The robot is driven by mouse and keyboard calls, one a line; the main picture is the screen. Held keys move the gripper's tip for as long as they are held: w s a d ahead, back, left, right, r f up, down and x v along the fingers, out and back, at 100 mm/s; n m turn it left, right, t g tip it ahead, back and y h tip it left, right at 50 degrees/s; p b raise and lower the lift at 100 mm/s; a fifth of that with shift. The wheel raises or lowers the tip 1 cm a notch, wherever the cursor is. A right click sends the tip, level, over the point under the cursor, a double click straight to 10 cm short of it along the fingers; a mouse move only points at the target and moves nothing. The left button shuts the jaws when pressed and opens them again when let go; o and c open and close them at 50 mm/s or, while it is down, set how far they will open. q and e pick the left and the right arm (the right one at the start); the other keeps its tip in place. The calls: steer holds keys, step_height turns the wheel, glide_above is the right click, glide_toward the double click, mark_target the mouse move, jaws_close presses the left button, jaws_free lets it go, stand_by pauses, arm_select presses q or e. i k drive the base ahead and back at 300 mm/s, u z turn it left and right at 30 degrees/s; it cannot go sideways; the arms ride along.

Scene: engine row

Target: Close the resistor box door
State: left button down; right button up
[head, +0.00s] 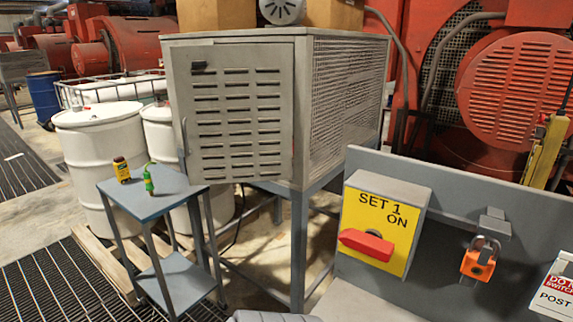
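The resistor box (347,95) is a grey metal cabinet on tall legs in the middle of the head view. A thin metal latch or bar (184,135) shows at the left edge. The door looks nearly in line with the front frame; I cannot tell whether it is fully shut or slightly ajar. Neither of my grippers is in view.
A small blue-grey side table (168,200) holding a yellow can (122,170) and a green item (148,180) stands left in front of the box. White drums (98,150) stand behind it. A grey panel (450,211) with a yellow switch box (383,222) and orange padlock (479,262) fills the right front.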

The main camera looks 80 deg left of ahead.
mark_target(235, 112)
steer(key=z, duration=0.25)
steer(key=k, duration=1.45)
steer(key=u, duration=1.75)
steer(key=i, duration=0.4)
